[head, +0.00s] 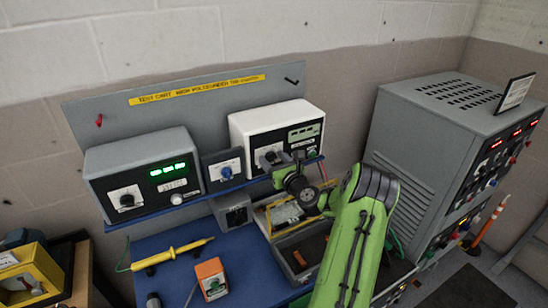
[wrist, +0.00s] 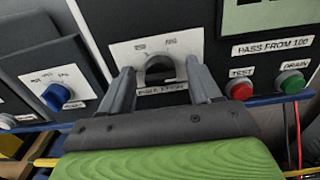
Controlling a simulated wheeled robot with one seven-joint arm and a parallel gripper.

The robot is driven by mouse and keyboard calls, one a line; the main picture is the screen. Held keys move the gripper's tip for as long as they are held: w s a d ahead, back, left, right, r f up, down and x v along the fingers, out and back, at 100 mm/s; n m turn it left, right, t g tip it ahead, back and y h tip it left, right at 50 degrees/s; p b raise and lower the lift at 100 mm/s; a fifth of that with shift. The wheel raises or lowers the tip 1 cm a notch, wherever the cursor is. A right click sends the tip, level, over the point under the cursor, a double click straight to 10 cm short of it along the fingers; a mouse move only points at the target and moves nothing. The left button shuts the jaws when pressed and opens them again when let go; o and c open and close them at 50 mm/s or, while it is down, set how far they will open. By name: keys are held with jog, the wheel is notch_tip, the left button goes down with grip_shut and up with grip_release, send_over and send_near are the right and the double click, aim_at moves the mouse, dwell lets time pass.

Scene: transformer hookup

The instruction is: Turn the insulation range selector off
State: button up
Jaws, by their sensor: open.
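The white-cased tester (head: 272,117) stands on the blue shelf in the head view. In the wrist view its selector is a dark rotary knob (wrist: 160,70) on a white plate (wrist: 125,50) with small position marks, too blurred to read. The label under the knob is partly hidden and hard to read. My gripper (wrist: 160,82) is open, with one finger on each side of the knob; I cannot tell whether either touches it. In the head view my gripper (head: 279,162) is in front of the tester and hides part of its face.
Right of the knob are a red TEST button (wrist: 239,89) and a green DRAIN button (wrist: 291,81). A blue knob (wrist: 56,96) is on the smaller box to the left. The grey meter (head: 145,170) with green digits stands further left. A tall grey cabinet (head: 425,145) stands right.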

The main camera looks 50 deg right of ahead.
jog(key=shift+c, duration=0.4)
jog(key=c, duration=1)
jog(key=shift+o, duration=0.2)
